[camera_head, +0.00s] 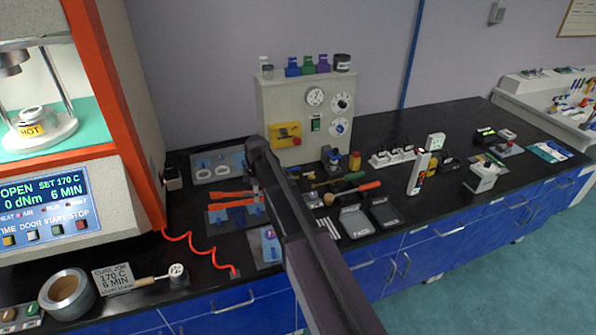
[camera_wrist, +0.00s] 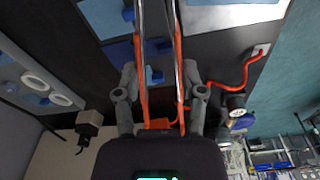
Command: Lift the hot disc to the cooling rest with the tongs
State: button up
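The tongs have orange handles (camera_head: 232,195) that show left of my gripper in the head view. In the wrist view their two long arms (camera_wrist: 180,75) run up the picture, orange near my gripper and metallic farther out. My gripper (camera_wrist: 160,72) has one grey finger along each outer side of the tongs and appears shut on them. In the head view my gripper (camera_head: 256,182) is partly hidden, and my arm covers the far part of the tongs. The hot disc (camera_head: 33,113), with a yellow HOT label, sits on the lower platen inside the open rheometer (camera_head: 95,60). I cannot identify the cooling rest.
A tray with pale rings (camera_head: 215,165) lies behind the tongs. A control box (camera_head: 300,110) stands behind my arm.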

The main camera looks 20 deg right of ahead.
jog(key=shift+w+d, duration=0.1)
jog(key=shift+w, duration=0.25)
jog(key=shift+d, duration=0.15)
jog(key=s+d+r+n+h+p, duration=0.1)
jog(key=s+d+r+h+p, duration=0.2)
jog(key=d, duration=0.3)
jog(key=s+d+r+n+h+p, duration=0.2)
jog(key=s+d+r+h, duration=0.2)
jog(key=d+r+h, duration=0.1)
jog(key=shift+s+d+r+h+p, duration=0.3)
jog(key=shift+d+r+p, duration=0.1)
jog(key=shift+r, duration=0.4)
jog(key=shift+f, duration=0.2)
notch_tip(320, 180, down, 10)
jog(key=b, duration=1)
jog(key=shift+r, duration=0.15)
